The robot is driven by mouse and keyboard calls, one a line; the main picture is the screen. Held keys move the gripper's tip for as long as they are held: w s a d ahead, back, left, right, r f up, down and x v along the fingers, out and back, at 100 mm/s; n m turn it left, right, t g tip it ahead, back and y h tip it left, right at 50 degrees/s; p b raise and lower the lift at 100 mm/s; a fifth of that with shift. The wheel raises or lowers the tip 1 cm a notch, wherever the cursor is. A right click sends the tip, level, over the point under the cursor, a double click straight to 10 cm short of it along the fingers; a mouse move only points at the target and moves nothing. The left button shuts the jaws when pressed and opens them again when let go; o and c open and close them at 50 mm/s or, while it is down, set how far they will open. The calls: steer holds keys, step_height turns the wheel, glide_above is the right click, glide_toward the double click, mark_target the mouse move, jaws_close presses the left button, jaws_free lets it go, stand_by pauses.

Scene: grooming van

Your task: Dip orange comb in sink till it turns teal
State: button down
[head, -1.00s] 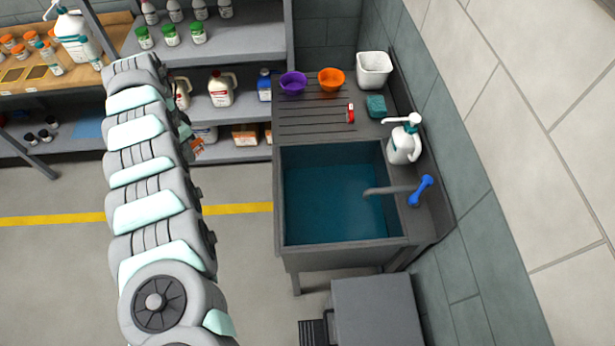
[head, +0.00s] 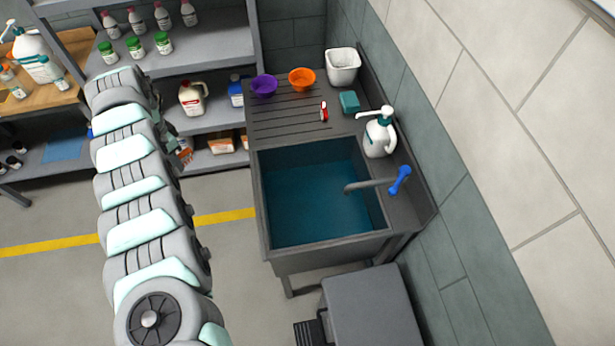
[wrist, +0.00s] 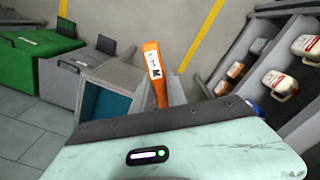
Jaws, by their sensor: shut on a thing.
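In the wrist view the orange comb (wrist: 153,70) shows as an orange bar with a white label, standing out past the edge of my gripper (wrist: 165,100). My gripper is shut on it; the fingertips are mostly hidden behind the housing. In the head view my gripper (head: 180,148) is mostly hidden behind my arm, with a small orange patch beside it. The sink (head: 262,205) is a dark grey basin holding blue-teal water, right of my arm and clear of the gripper. It also shows in the wrist view (wrist: 84,105), left of the comb.
A blue-handled faucet (head: 400,180) reaches over the sink's right side. A white pump bottle (head: 378,138) stands behind it. The drainboard holds a purple bowl (head: 263,86), an orange bowl (head: 302,79) and a white bin (head: 342,66). Shelves of bottles stand behind my arm.

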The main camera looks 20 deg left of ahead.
mark_target(185, 159)
steer(key=shift+w+d+f+m, duration=0.15)
steer(key=shift+w+d+m, duration=0.2)
steer(key=shift+w+d, duration=0.25)
steer(key=shift+w+d+f+m, duration=0.15)
steer(key=shift+w+d+m, duration=0.2)
steer(key=shift+w+d, duration=0.15)
steer(key=w+d+m, duration=0.1)
steer(key=w, duration=0.1)
steer(key=w+d+f+m, duration=0.1)
steer(key=d, duration=0.1)
steer(key=shift+w+d+f+b, duration=0.2)
steer(key=shift+w+d+b, duration=0.1)
steer(key=shift+w+b, duration=0.05)
steer(key=shift+w, duration=0.1)
steer(key=shift+w+d+f+m, duration=0.2)
steer(key=shift+d+m, duration=0.1)
steer(key=shift+d, duration=0.2)
